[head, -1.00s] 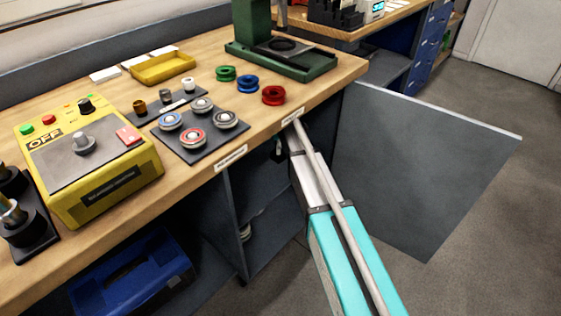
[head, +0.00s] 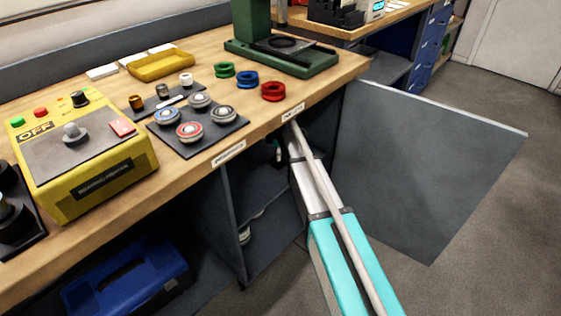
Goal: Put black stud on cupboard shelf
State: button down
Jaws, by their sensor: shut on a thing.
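The cupboard under the wooden bench stands open, and its dark grey shelf (head: 262,196) shows partly through the opening. My arm reaches from the lower right up to the opening, just below the bench's front edge. My gripper (head: 278,153) is a small dark shape at the arm's far end, inside the upper part of the opening. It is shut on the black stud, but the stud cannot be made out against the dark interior. The arm hides the right part of the cupboard.
The open cupboard door (head: 425,165) stands right of my arm. The bench edge (head: 230,151) lies close above the gripper.

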jog(key=shift+f+b, duration=0.6)
jog(key=shift+f, duration=0.35)
jog(key=shift+w+a+f+b, duration=0.1)
jog(key=shift+a+f+b, duration=0.1)
jog(key=shift+f+b, duration=0.1)
jog(key=shift+f, duration=0.1)
jog(key=c, duration=0.6)
grip_release()
jog(key=shift+o, duration=0.2)
jog(key=shift+r, duration=0.25)
notch_tip(320, 180, up, 7)
jog(key=p, duration=0.7)
jog(key=shift+r+p, duration=0.2)
jog(key=shift+p, duration=0.1)
